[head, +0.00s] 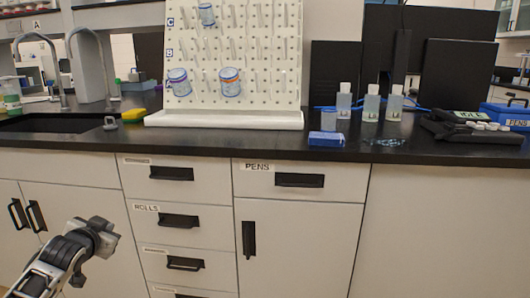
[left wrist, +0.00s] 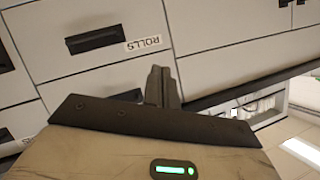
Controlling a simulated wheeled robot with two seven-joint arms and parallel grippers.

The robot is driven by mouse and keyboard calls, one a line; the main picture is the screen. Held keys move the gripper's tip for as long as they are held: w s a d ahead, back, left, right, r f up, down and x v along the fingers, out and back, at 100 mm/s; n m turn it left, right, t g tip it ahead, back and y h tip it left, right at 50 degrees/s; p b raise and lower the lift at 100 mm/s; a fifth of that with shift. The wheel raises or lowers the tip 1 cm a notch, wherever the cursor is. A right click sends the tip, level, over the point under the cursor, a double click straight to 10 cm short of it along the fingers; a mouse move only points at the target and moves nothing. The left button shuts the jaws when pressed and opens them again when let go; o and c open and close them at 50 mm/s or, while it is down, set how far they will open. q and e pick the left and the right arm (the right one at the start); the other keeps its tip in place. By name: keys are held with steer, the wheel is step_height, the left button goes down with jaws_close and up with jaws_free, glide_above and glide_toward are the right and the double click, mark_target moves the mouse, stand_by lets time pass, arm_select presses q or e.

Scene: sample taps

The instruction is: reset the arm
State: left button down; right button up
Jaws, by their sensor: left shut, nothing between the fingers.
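My left gripper (head: 104,236) is in the lower left of the head view, in front of the white drawers and below the counter top. It is shut and empty. In the left wrist view its closed fingers (left wrist: 162,86) point toward the drawer fronts, with the drawer labelled ROLLS (left wrist: 100,38) beyond them. The same ROLLS drawer (head: 190,213) shows in the head view to the right of the gripper. My right gripper is in neither view.
The black counter (head: 210,146) carries a white pegboard (head: 236,60) with several beakers, a blue box (head: 326,139), several bottles (head: 371,104) and a yellow sponge (head: 134,115). The sink (head: 60,122) with taps is at left. Cabinet handles (head: 27,214) stick out near the gripper.

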arm_select(q)
steer(key=s+d+f+g+h, duration=0.1)
steer(key=s+d+f+h, duration=0.1)
steer(key=s+d+f, duration=0.45)
steer(key=s+d+f+m+g+h, duration=0.1)
steer(key=s+d+f+h, duration=0.25)
steer(key=s+d, duration=0.6)
steer(key=s+d+f+g+h, duration=0.1)
steer(key=s+d+f, duration=0.45)
steer(key=d, duration=0.55)
steer(key=s+d+r+n+t+h+b, duration=0.1)
steer(key=s+d+r+t+h+b, duration=0.3)
steer(key=s+d+b, duration=0.6)
steer(key=a+r+g+y+p, duration=0.3)
steer(key=a+r+p, duration=0.4)
steer(key=p, duration=1.8)
step_height(320, 180, up, 4)
steer(key=shift+f+g+p, duration=0.2)
steer(key=shift+g+p, duration=0.2)
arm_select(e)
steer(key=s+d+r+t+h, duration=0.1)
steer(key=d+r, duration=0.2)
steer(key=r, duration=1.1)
